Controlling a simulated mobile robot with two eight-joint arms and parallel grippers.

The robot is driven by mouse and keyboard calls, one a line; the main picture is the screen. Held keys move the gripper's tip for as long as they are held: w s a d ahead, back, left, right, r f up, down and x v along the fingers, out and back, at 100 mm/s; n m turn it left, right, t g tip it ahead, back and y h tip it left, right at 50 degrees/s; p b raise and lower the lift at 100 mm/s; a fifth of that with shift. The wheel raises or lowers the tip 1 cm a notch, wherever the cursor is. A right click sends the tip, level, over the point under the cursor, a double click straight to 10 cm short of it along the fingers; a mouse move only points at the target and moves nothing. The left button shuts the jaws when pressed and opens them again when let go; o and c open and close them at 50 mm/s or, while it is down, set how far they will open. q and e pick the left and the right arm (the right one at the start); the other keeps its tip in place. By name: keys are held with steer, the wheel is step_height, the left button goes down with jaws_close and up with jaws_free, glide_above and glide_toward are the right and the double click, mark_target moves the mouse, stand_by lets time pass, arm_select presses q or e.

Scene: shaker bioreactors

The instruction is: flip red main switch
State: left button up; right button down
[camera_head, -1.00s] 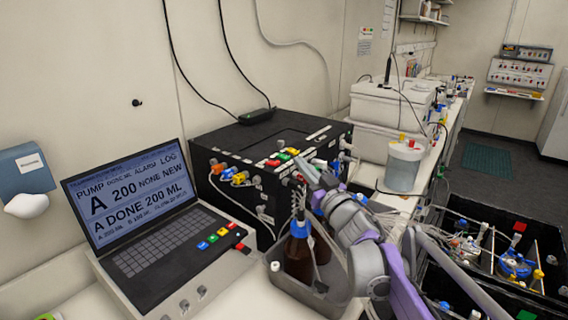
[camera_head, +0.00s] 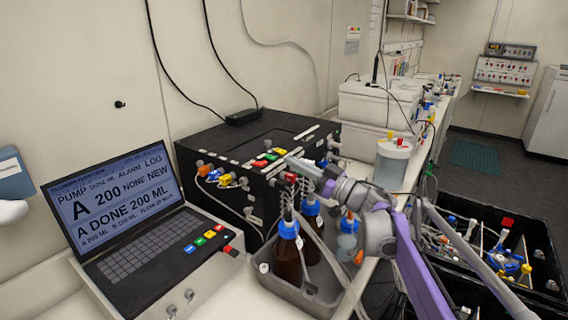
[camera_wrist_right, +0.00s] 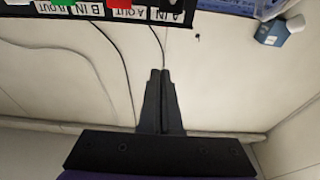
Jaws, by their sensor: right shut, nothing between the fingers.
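The black pump box (camera_head: 215,142) stands against the wall. Red, yellow and green blocks line its top front edge, among them a red block (camera_head: 259,164). A small red part (camera_head: 289,177) shows on its front face, close to my right gripper. I cannot tell for certain which red part is the main switch. My right gripper (camera_head: 291,161) is at the box's top front edge, near the green block. In the right wrist view its dark fingers (camera_wrist_right: 160,74) are together and empty, apart from the labelled edge with a red block (camera_wrist_right: 118,3). My left gripper is not in view.
A grey tray (camera_head: 262,284) with brown bottles (camera_head: 287,262) stands below my right arm. A clear container (camera_head: 391,165) stands behind it.

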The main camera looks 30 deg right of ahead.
step_height(320, 180, up, 2)
steer(key=p, duration=0.2)
glide_above(270, 168)
steer(key=shift+w+a+r, duration=0.1)
steer(key=shift+w+a, duration=0.1)
steer(key=shift+w, duration=0.05)
step_height(270, 168, down, 3)
steer(key=shift+d+r, duration=0.1)
steer(key=shift+r, duration=0.05)
steer(key=shift+s+f, duration=0.3)
steer(key=shift+f, duration=0.45)
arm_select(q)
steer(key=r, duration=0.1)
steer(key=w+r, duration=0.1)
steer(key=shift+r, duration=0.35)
arm_select(e)
steer(key=shift+w, duration=0.15)
